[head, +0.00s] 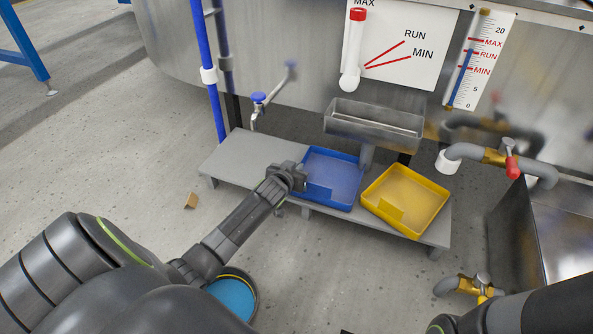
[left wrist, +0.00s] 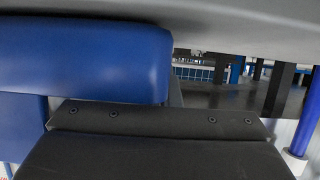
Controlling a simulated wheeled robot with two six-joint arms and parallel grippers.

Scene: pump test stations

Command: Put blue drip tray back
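The blue drip tray (head: 335,178) lies on the low grey shelf (head: 243,155), left of a yellow tray (head: 408,198). Its upper right corner is near the grey drain spout (head: 366,156) under a steel trough. My left gripper (head: 299,176) is at the left edge of the blue tray, with its fingertips touching or very close to that edge. In the left wrist view the blue tray (left wrist: 90,60) fills the upper left, right against a dark finger. The jaw gap is hidden, so I cannot tell if it is shut on the tray. My right gripper is out of view.
The steel trough (head: 375,125) hangs above the trays. A blue-handled tap (head: 257,103) and a blue pipe (head: 207,70) stand behind the shelf's left part. A red-handled valve (head: 511,160) is at the right. The shelf's left end is bare.

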